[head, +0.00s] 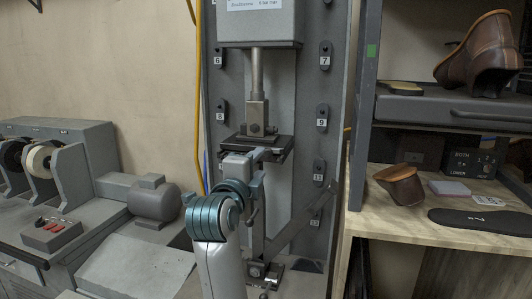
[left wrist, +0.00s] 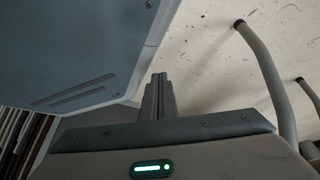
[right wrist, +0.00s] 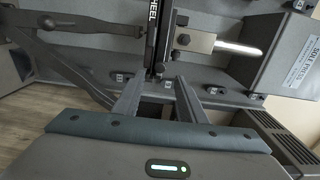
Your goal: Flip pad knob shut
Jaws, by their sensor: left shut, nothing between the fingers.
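The sole press (head: 256,25) stands upright at the centre of the head view. Its metal ram ends in a block (head: 256,112) above a dark pad plate (head: 283,143). In the right wrist view the plate's edge (right wrist: 154,40) carries the word "HEEL". A small dark round part (right wrist: 183,39) shows on the block beside it; I cannot tell whether it is the pad knob. My right gripper (right wrist: 157,85) is open just in front of the plate, its fingers apart. In the head view my arm hides part of the plate. My left gripper (left wrist: 158,80) is shut and empty, away from the press.
A slanted brace (head: 305,220) runs below the plate. Numbered dark tags line the press frame. A shelf bench (head: 400,225) at right holds brown shoes (head: 400,184) and a black sole (head: 482,221). A grinding machine (head: 60,165) stands at left.

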